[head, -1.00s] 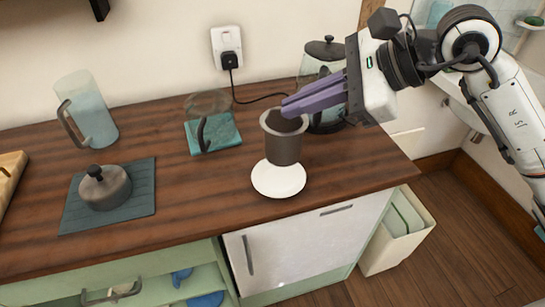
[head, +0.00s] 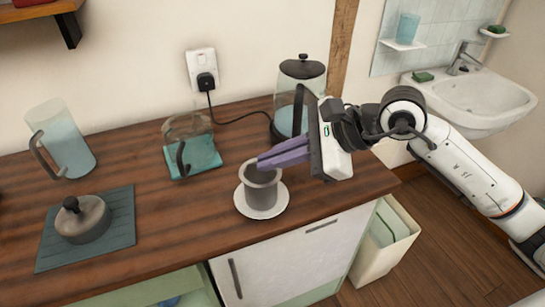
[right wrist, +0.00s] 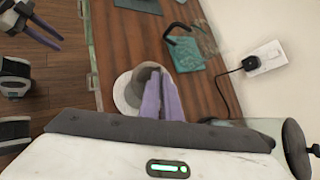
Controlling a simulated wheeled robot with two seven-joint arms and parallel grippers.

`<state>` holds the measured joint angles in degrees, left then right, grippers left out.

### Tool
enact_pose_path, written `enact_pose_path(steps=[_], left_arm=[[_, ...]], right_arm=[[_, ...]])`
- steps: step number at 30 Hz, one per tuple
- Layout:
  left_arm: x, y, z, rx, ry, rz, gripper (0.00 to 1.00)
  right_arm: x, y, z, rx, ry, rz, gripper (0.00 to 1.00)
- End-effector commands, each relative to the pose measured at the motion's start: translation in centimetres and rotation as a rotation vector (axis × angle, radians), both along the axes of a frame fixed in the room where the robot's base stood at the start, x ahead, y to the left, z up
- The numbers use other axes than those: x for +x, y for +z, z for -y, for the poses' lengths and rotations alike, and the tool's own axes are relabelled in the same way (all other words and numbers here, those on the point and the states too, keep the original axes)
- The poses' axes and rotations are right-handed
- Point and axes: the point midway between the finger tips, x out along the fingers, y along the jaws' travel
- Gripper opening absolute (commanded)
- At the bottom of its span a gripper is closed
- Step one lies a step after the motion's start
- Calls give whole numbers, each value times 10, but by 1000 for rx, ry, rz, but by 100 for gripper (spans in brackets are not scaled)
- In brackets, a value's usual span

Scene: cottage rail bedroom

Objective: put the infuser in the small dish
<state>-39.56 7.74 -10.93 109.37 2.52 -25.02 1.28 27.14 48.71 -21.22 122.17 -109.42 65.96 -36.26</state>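The infuser (head: 263,192), a dark grey cup with a flared rim, is upright over the middle of the small white dish (head: 264,214) on the wooden counter. Its base appears to be at the dish, but contact is hard to confirm. My right gripper (head: 262,163) reaches in from the right with its purple fingers closed at the infuser's rim. In the right wrist view the fingers cover part of the infuser (right wrist: 141,82), and the dish (right wrist: 122,94) shows beside it. My left gripper (right wrist: 45,28) is away from the counter, its fingers apart and empty.
A glass kettle (head: 297,95) stands behind my right gripper. A glass mug (head: 190,140) on a teal mat, a frosted jug (head: 62,138) and a grey lidded pot (head: 83,220) on a dark mat stand to the left. The counter's front edge is close to the dish.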

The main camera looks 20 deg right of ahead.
Motion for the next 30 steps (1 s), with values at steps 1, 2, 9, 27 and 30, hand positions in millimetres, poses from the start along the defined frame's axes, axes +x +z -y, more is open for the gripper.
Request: enact_pose_path(steps=[1, 2, 9, 27, 30], left_arm=[[0, 0, 0, 0, 0, 0, 31], [0, 0, 0, 0, 0, 0, 31], [3, -2, 0, 0, -1, 5, 31], [5, -4, 0, -1, -1, 10, 31], [5, -9, 0, -1, -1, 10, 31]], right_arm=[[0, 0, 0, 1, 0, 0, 0], [0, 1, 0, 1, 0, 0, 0], [0, -2, 0, 0, -1, -1, 17], [-15, 17, 21, -5, -3, 1, 22], [-26, 30, 36, -5, -4, 0, 22]])
